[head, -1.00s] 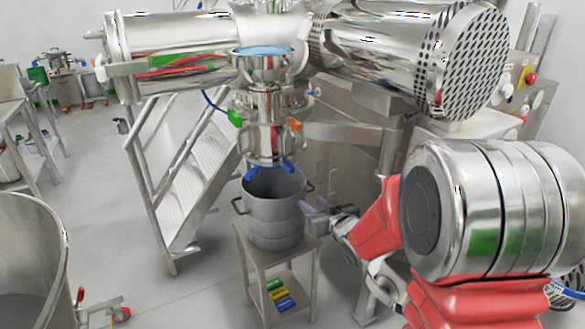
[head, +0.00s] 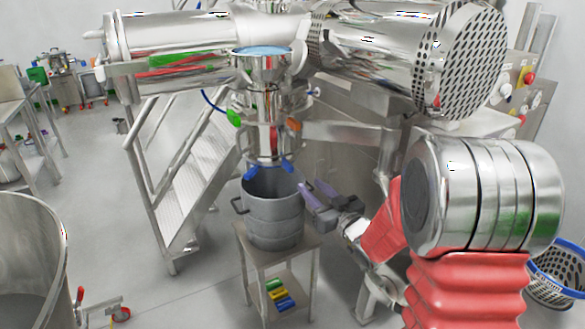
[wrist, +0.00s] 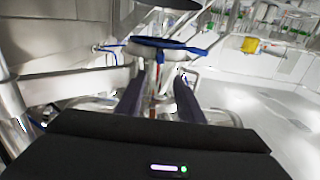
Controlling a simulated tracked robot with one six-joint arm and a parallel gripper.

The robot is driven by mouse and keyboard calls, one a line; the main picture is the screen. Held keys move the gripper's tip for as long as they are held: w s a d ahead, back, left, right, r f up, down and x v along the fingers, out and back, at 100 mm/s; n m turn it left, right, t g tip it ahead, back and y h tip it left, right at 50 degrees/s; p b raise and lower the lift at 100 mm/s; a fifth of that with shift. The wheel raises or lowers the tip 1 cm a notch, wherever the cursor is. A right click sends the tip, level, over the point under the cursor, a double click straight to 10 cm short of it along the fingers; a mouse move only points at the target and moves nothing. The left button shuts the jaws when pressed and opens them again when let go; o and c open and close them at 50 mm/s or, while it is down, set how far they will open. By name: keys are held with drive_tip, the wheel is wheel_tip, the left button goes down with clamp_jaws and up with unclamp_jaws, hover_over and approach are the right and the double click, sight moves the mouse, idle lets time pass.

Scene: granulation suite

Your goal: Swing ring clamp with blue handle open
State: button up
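The ring clamp with blue handle (head: 268,168) sits around the lower end of the steel column, just above a grey pot. Its blue parts stick out left and right. In the wrist view a blue ring with a handle (wrist: 168,46) shows ahead of and above the fingertips. My gripper (head: 312,188) is to the right of the pot rim, lower than the clamp and apart from it. Its two fingers are spread with nothing held between them; they also show apart in the wrist view (wrist: 159,80). The clamp's far side is hidden.
The grey pot (head: 273,222) stands on a small steel stand (head: 292,254) below the column. A green handle (head: 234,117) and an orange handle (head: 295,125) sit higher on the column. Steel stairs (head: 180,190) are at left. A horizontal steel beam (head: 345,131) runs above my gripper.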

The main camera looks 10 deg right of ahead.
sight(292, 168)
drive_tip(key=x, duration=1.3)
drive_tip(key=shift+w+a, duration=0.1)
drive_tip(key=shift+w, duration=0.1)
drive_tip(key=shift+c, duration=0.6)
drive_tip(key=c, duration=0.7)
clamp_jaws()
